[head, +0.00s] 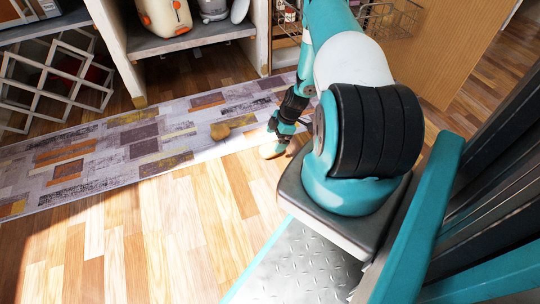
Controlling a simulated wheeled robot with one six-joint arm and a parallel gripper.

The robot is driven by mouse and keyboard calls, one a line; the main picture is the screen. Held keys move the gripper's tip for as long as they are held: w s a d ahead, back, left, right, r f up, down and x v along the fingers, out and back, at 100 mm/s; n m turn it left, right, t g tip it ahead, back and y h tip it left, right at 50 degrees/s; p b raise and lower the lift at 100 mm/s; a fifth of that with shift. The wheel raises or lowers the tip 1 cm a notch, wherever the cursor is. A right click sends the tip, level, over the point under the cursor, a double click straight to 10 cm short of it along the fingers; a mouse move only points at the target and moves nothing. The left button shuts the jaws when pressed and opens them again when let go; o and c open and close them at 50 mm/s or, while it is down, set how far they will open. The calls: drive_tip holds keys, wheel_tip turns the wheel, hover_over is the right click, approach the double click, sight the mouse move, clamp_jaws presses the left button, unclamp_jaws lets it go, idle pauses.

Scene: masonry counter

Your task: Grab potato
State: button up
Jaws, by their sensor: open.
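The patterned rug (125,148) runs across the wooden floor (160,240). A counter with an open shelf (190,38) stands behind it, with a white lattice rack (55,80) at left and a wire basket (392,18) at the back. The floor at front left is clear.

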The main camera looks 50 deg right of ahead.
sight(272, 145)
drive_tip(key=b+x, duration=0.1)
drive_tip(key=x, duration=0.1)
drive_tip(key=b+x, duration=0.3)
drive_tip(key=x, duration=0.1)
drive_tip(key=shift+s+a+b, duration=0.25)
drive_tip(key=shift+s+b, duration=0.05)
drive_tip(key=shift+b, duration=0.05)
drive_tip(key=shift+r, duration=0.15)
drive_tip(key=shift+c, duration=0.2)
drive_tip(key=c, duration=1)
